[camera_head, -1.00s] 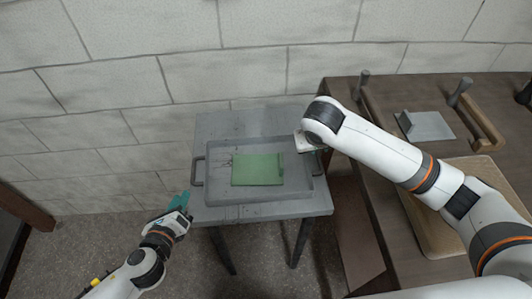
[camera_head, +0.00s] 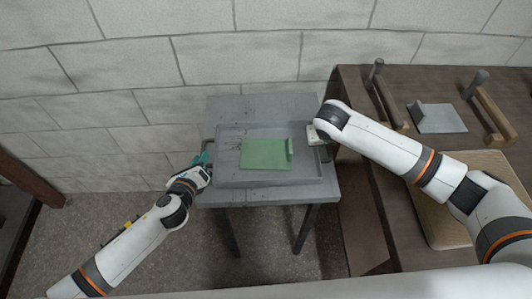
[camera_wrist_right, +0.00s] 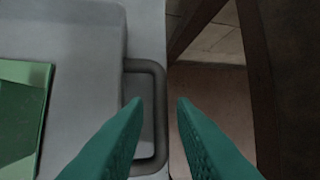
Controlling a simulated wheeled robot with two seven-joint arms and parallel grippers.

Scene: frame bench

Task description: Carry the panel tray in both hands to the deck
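The grey panel tray (camera_head: 228,178) sits on a small grey table, with a green panel (camera_head: 265,154) lying in it. The panel has a raised strip at its right end. My left gripper (camera_head: 203,158) is at the tray's left handle, its small teal fingers apart; whether they straddle the bar is unclear. My right gripper is at the tray's right side, its fingers hidden by the wrist in the head view. In the right wrist view, my right gripper (camera_wrist_right: 160,104) is open, with the right handle's bar (camera_wrist_right: 158,85) showing between its fingertips.
The small grey table (camera_head: 262,105) stands against a block wall. A dark wooden bench (camera_head: 400,85) to the right carries a tan board (camera_head: 440,225), a grey plate with an upright (camera_head: 440,118) and wooden pieces with knobs. Open floor lies left of the table.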

